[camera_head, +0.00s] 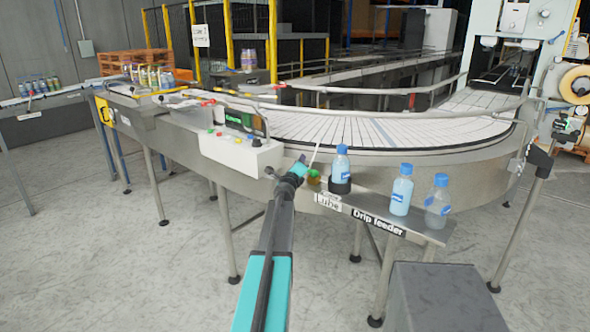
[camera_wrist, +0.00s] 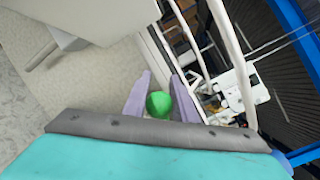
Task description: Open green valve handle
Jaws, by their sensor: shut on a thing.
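The green valve handle (camera_wrist: 158,104) shows as a rounded green knob between the two pale purple fingers of my gripper (camera_wrist: 159,97) in the wrist view. My gripper is shut on it. In the head view my gripper (camera_head: 303,168) is at the left end of the drip feeder shelf, and a small part of the green handle (camera_head: 314,173) shows just right of the fingertips, above a brownish piece. The fingers hide part of the handle, and I cannot tell its turn angle.
A bottle (camera_head: 341,165) stands in a black holder just right of the handle. Two more blue-capped bottles (camera_head: 401,190) (camera_head: 438,203) stand along the shelf (camera_head: 425,232). A control box (camera_head: 240,150) is to the left, and the curved conveyor (camera_head: 390,132) runs behind. Floor at the left is clear.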

